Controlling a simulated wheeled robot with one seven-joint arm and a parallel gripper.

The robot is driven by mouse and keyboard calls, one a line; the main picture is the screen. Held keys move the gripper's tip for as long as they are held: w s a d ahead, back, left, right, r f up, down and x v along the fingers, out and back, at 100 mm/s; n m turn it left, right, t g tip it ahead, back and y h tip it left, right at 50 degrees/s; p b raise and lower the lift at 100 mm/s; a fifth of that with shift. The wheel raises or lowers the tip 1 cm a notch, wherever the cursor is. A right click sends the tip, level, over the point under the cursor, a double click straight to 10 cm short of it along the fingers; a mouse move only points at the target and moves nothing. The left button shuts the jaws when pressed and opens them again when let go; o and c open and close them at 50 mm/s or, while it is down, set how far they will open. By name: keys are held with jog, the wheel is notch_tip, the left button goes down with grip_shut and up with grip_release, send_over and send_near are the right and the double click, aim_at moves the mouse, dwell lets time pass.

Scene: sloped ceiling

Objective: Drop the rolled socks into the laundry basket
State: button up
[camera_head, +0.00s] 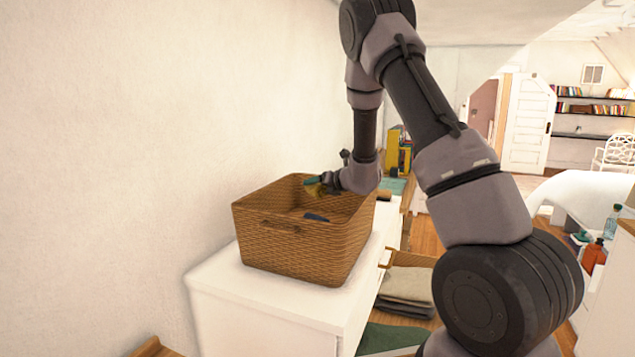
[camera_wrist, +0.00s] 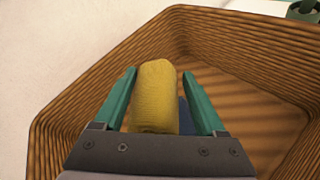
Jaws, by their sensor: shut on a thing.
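The rolled socks are a yellow roll (camera_wrist: 155,97) between the two green fingers of my gripper (camera_wrist: 160,92) in the wrist view. My gripper is shut on them and holds them over the open laundry basket (camera_wrist: 250,52). In the head view my gripper (camera_head: 318,184) is at the far rim of the brown woven basket (camera_head: 290,255), over its opening; the socks show there only as a small yellowish patch. A dark blue thing (camera_head: 316,217) lies inside the basket; in the wrist view it is mostly hidden behind the socks.
The basket stands on a white cabinet (camera_head: 262,307) against the pale wall. Folded cloths (camera_head: 407,287) lie in a lower container to the right. Yellow book-like things (camera_head: 393,150) stand behind my arm. Bottles (camera_head: 592,256) stand at the far right.

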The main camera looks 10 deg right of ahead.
jog(key=o, duration=1.3)
jog(key=v, duration=1.1)
jog(key=shift+a, duration=0.1)
